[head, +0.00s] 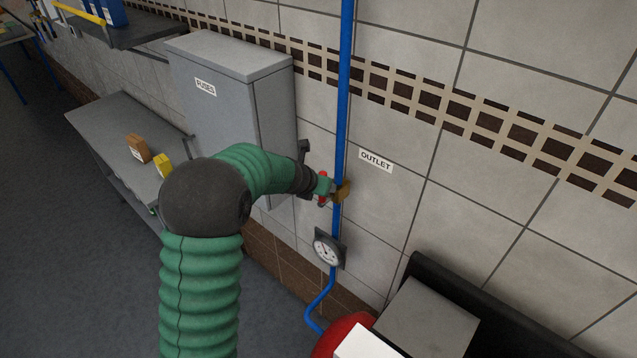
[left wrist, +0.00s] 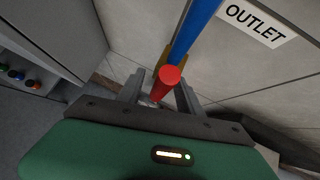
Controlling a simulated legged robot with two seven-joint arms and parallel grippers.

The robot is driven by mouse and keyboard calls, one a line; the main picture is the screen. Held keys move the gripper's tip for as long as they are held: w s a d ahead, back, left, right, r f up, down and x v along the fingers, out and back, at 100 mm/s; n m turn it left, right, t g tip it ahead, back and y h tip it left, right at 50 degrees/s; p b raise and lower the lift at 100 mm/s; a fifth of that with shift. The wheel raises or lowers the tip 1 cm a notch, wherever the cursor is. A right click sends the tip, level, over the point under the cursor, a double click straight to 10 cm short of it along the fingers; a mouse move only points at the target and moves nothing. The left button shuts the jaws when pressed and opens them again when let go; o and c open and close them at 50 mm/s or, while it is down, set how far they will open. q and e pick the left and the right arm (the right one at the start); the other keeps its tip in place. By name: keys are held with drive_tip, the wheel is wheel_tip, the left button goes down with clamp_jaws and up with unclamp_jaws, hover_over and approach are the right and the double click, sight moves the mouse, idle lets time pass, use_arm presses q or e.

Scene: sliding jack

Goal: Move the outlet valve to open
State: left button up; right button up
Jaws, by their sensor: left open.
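The outlet valve is a brass body (head: 342,191) on a vertical blue pipe (head: 345,80), with a red handle (head: 322,176). The OUTLET label (head: 376,161) is on the wall to its right. My left gripper (head: 325,188) reaches the valve from the left. In the left wrist view, the red handle (left wrist: 168,78) shows between the two fingers of my open left gripper (left wrist: 160,97), its round end toward the camera. I cannot tell whether the fingers touch it. The brass body is mostly hidden behind the handle there. My right gripper is out of view.
A pressure gauge (head: 327,248) sits on the pipe below the valve. A grey FUSES cabinet (head: 215,105) stands left of the pipe, behind my arm. A red object (head: 340,333) and a grey box (head: 427,318) are below. The tiled wall right of the label is clear.

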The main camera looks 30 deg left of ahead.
use_arm(q)
drive_tip(key=p+v, duration=0.3)
drive_tip(key=v, duration=1.3)
drive_tip(key=shift+r, duration=0.2)
drive_tip(key=shift+a, duration=0.1)
